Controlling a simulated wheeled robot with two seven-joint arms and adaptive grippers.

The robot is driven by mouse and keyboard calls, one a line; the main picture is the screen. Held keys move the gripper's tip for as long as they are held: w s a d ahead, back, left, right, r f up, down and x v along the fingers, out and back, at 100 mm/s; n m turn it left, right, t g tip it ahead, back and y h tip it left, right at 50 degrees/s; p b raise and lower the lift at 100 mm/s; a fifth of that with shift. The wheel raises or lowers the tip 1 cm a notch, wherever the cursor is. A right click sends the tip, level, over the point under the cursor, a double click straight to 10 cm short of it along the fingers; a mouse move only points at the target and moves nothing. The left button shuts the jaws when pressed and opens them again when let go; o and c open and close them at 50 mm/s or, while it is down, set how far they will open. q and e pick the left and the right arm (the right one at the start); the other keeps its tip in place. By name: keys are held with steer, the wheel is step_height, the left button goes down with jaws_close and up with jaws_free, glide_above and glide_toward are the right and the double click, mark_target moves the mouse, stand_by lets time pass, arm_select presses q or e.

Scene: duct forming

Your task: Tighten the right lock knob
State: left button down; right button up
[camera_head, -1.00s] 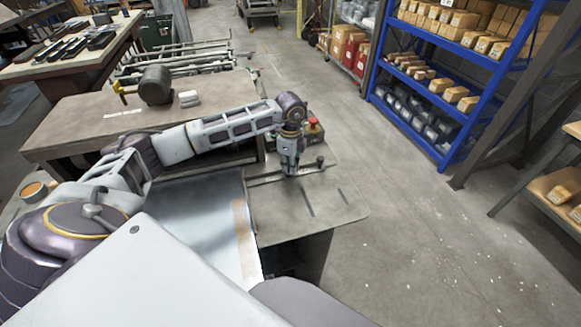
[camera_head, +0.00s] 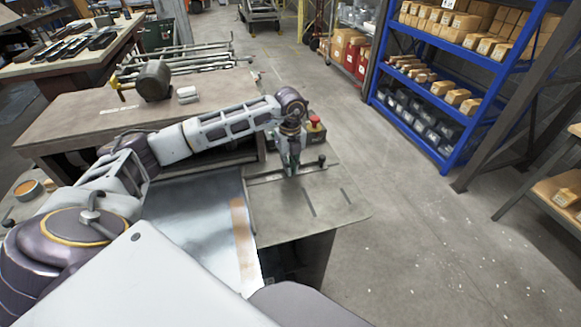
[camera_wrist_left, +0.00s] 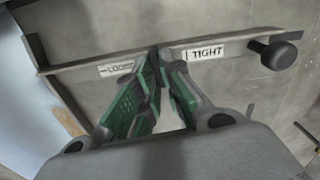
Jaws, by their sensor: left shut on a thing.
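My left gripper (camera_head: 292,170) reaches down to the bar (camera_head: 262,178) across the grey metal plate. In the left wrist view, its green-lined fingers (camera_wrist_left: 160,58) are close together between the LOOSE label (camera_wrist_left: 117,68) and the TIGHT label (camera_wrist_left: 206,53). They are shut on what I take to be the right lock knob, which the fingers hide. My right gripper is not in view.
A shiny metal sheet (camera_head: 190,215) lies left of the plate. A red button (camera_head: 314,120) stands just behind the gripper. A mallet (camera_head: 153,80) lies on the brown table behind my arm. Open floor and blue shelves (camera_head: 447,160) are to the right.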

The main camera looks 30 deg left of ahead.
arm_select(q)
steer(key=shift+m, duration=0.7)
steer(key=c, duration=1.7)
jaws_free()
steer(key=shift+o, duration=0.8)
steer(key=shift+r, duration=0.8)
step_height(320, 180, up, 10)
steer(key=shift+r, duration=0.25)
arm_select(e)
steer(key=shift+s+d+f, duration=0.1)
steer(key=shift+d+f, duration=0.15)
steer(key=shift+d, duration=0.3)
arm_select(q)
steer(key=shift+f, duration=0.1)
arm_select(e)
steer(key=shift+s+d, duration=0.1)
